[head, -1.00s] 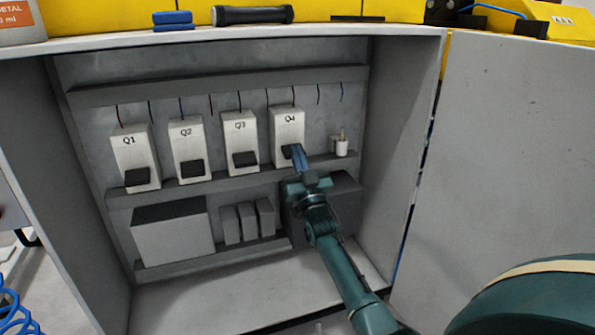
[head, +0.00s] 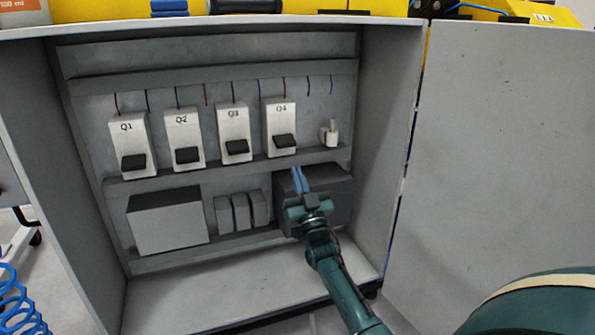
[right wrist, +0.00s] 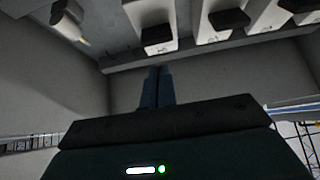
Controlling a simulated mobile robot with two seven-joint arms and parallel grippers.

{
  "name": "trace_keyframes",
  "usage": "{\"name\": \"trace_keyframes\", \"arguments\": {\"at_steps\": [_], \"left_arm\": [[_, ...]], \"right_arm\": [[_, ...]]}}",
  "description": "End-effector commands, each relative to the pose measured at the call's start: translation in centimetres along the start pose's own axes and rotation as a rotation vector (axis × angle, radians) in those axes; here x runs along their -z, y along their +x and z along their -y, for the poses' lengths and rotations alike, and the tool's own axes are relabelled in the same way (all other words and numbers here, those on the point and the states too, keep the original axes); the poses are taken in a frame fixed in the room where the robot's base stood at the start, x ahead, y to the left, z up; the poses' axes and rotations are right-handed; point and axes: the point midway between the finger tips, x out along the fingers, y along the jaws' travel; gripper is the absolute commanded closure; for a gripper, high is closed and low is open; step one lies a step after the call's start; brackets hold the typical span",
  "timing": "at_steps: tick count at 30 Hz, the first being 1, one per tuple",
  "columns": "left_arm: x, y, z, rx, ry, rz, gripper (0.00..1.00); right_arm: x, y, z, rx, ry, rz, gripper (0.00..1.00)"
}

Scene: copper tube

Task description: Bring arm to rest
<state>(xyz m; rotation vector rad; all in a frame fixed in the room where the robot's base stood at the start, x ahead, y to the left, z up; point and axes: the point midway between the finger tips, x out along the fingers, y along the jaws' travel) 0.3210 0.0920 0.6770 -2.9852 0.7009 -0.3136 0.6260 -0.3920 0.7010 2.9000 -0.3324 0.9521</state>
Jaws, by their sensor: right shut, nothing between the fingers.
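My right gripper (head: 300,178) is inside the open grey cabinet, in front of the dark box at the lower right and below the breaker Q4 (head: 279,128). Its blue fingers are together and empty, and they show apart from the Q4 lever (head: 284,141). In the right wrist view the closed fingers (right wrist: 157,80) point towards the cabinet's inside, with black levers above them. The arm reaches in from the bottom of the head view. My left gripper is not in view.
Breakers Q1 (head: 131,143), Q2 (head: 184,138) and Q3 (head: 234,133) line the upper rail. The open cabinet door (head: 500,150) stands at the right, and the cabinet's left wall (head: 60,180) bounds the other side. The cabinet floor (head: 200,290) is bare at the left.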

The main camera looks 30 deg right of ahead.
Motion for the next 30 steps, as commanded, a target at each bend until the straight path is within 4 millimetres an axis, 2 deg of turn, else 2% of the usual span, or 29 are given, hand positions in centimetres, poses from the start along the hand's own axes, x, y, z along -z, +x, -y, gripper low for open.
{"name": "trace_keyframes", "arguments": {"at_steps": [6,21,26,30], "left_arm": [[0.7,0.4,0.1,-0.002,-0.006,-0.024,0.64],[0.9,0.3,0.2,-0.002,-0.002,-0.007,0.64],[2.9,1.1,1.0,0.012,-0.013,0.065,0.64],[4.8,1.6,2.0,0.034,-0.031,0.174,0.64]], "right_arm": [[-0.3,-0.5,0.1,0.001,0.001,-0.003,1.0],[0.1,-0.5,0.3,0.009,-0.001,0.013,1.0],[1.8,-1.3,2.1,0.067,-0.011,0.122,1.0],[4.0,-3.7,4.9,0.15,-0.019,0.287,1.0]]}}
